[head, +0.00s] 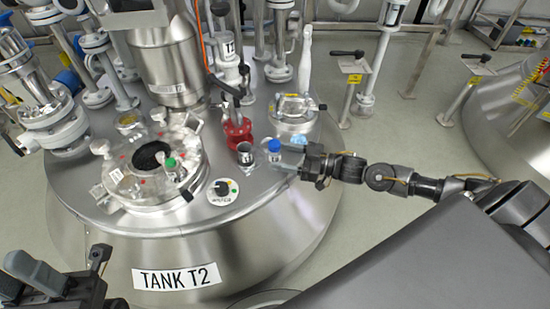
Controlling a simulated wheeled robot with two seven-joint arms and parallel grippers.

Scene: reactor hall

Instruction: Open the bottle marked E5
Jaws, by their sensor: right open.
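A small bottle with a blue cap (274,148) stands upright on the steel top of tank T2. Its white label is too small to read surely, so I cannot confirm the mark E5. My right gripper (288,156) comes in from the right, open, with its fingertips close to the right side of this bottle. I cannot tell whether they touch it. A second small bottle with a green cap (170,165) is on the round hatch at the left. Part of my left gripper (65,272) shows at the lower left, away from both bottles; its jaw opening is unclear.
A dark open cup (245,153) stands just left of the blue-capped bottle, with a red valve fitting (237,130) behind it. A round clamped lid (293,112) is behind my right gripper. A control knob (222,188) sits in front. The hatch (130,192) has a dark opening.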

